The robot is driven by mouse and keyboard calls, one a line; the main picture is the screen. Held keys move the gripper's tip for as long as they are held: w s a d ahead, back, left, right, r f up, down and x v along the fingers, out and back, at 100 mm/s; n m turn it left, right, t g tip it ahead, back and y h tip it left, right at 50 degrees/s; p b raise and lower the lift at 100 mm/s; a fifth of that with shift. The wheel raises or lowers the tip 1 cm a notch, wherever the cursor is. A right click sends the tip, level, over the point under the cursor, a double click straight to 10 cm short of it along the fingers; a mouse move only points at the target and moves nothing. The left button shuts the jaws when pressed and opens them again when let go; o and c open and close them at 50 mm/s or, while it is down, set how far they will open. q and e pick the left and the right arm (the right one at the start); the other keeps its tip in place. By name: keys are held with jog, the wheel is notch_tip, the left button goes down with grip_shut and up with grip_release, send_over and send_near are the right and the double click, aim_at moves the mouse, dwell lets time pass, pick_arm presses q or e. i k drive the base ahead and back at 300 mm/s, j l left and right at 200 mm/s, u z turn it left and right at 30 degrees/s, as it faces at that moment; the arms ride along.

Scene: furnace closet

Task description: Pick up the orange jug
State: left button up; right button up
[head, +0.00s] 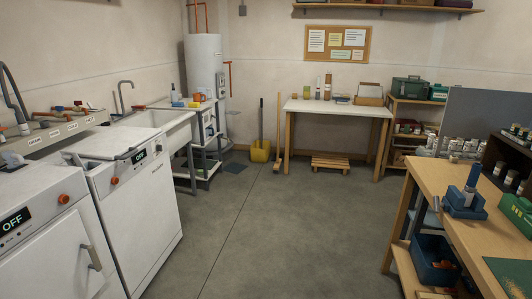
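A small orange object (199,97), possibly the orange jug, stands on top of the narrow white shelf unit (208,121) beside the water heater, at the back left. It is too small and far to make out a handle or spout. A yellow item and a blue item sit close to it on its left. Neither of my grippers shows in the head view, so nothing is seen near the orange object.
White machines (128,195) and a sink (172,124) line the left wall. A wooden workbench (455,185) is at right. The middle floor (265,220) is clear.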

aim_at(197, 96)
jog(key=i+l+z, duration=0.1)
jog(key=i, duration=1.15)
jog(key=i+l, duration=0.1)
jog(key=i, duration=1.15)
jog(key=i+j+u, duration=0.15)
jog(key=i+u, duration=0.15)
jog(key=i, duration=0.4)
jog(key=i+u, duration=0.3)
jog(key=i, duration=0.45)
jog(key=i+l+u, duration=0.3)
jog(key=i, duration=0.4)
jog(key=i+j+z, duration=0.1)
jog(key=i, duration=1.3)
